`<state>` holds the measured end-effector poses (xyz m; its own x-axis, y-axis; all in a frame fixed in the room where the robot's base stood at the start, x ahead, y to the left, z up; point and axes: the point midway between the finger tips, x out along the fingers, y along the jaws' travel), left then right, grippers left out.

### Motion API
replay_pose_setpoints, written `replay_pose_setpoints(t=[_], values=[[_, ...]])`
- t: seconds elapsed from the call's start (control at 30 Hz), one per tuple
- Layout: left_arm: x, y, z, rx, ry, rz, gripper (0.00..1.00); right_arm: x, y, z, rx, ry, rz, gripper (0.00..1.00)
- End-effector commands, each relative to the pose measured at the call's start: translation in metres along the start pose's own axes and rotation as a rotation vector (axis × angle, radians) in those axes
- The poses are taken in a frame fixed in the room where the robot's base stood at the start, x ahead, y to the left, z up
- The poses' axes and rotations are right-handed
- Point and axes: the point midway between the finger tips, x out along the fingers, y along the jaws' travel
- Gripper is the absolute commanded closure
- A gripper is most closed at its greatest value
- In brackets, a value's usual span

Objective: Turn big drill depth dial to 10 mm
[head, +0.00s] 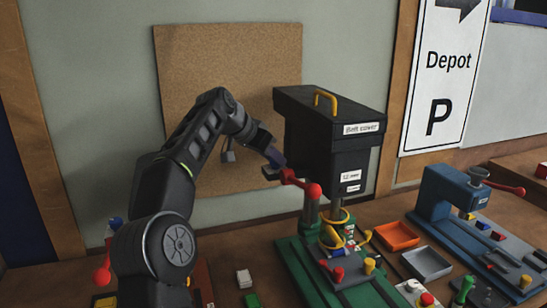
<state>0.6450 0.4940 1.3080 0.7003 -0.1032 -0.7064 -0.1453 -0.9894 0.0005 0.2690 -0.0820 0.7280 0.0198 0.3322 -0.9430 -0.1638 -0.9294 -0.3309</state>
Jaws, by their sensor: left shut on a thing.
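The big drill stands right of centre, with a black head (330,130) marked "Belt cover" on a green base (300,268). Small white labels are on its front; one seems to read "12 mm". A red handle (313,190) sticks out to the left of the head. My left gripper (277,170) is at the left end of this handle and is shut on it. A yellow ring (338,217) shows under the head. I cannot tell which part is the depth dial, nor read its setting. My right gripper is not in view.
A smaller blue drill (450,190) with a red handle stands to the right. An orange tray (397,236) and a grey tray (426,263) lie between the drills. Small coloured parts are scattered along the bench front. A corkboard (230,60) hangs behind.

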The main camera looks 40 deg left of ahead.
Motion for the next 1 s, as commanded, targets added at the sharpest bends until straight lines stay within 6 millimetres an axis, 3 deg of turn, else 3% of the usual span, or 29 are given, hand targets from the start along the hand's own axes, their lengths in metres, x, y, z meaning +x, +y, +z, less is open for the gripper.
replay_pose_setpoints(t=[0.6, 0.63, 0.87, 1.0], values=[[-0.0003, -0.001, -0.0001, 0.05, -0.001, 0.047, 1.0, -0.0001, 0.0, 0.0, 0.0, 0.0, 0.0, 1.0], [-0.0003, -0.001, -0.0001, 0.05, -0.001, 0.047, 0.68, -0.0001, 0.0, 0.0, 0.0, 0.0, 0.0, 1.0], [-0.0001, -0.0009, 0.0001, 0.049, -0.001, 0.047, 0.49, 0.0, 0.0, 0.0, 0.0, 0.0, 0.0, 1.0], [0.0, -0.0008, 0.0001, 0.049, -0.001, 0.048, 0.48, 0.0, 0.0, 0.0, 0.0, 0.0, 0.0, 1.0]])
